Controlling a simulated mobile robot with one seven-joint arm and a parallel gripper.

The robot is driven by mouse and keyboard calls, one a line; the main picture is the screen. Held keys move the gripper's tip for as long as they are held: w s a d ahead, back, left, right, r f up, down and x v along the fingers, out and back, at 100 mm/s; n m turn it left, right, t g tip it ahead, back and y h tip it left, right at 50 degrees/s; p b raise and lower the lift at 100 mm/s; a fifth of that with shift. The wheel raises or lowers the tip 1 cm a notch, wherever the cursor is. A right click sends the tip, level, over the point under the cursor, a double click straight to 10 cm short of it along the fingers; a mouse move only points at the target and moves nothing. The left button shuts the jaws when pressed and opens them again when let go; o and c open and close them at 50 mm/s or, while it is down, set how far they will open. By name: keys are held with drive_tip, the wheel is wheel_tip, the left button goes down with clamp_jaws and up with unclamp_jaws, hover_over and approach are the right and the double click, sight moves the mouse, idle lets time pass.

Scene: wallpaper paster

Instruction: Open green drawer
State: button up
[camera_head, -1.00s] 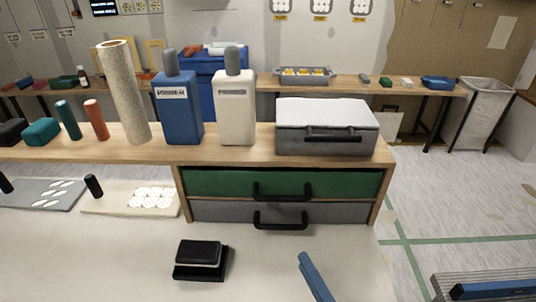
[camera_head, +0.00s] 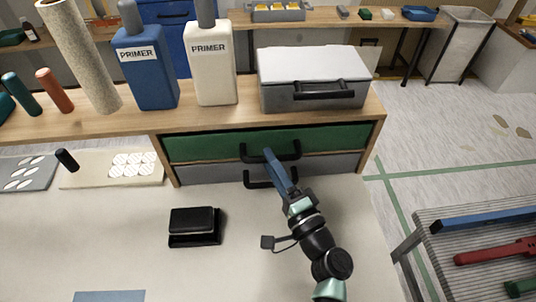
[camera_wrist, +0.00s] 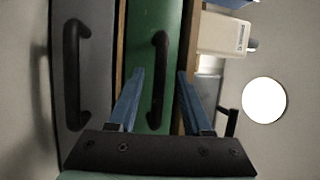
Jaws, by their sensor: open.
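The green drawer (camera_head: 205,147) is the upper drawer under the wooden bench shelf; its front looks flush with the frame. Its black bar handle (camera_head: 291,157) is partly hidden behind my gripper in the head view. My gripper (camera_head: 268,153) points at this handle with its blue fingers open. In the wrist view, turned sideways, the green drawer (camera_wrist: 146,103) fills the middle. Its handle (camera_wrist: 161,62) lies between the two spread fingertips of my gripper (camera_wrist: 159,73). I cannot tell whether the fingers reach past the bar, and no contact shows.
A grey drawer (camera_head: 215,172) with its own black handle (camera_head: 257,182) sits just below. A grey case (camera_head: 312,80), a white primer bottle (camera_head: 211,65) and a blue primer bottle (camera_head: 145,68) stand on the shelf above. A black block (camera_head: 194,226) lies on the table.

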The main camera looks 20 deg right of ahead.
drive_tip(key=shift+x, duration=0.9)
drive_tip(key=shift+c, duration=0.3)
clamp_jaws()
drive_tip(key=shift+s, duration=0.1)
idle(0.5)
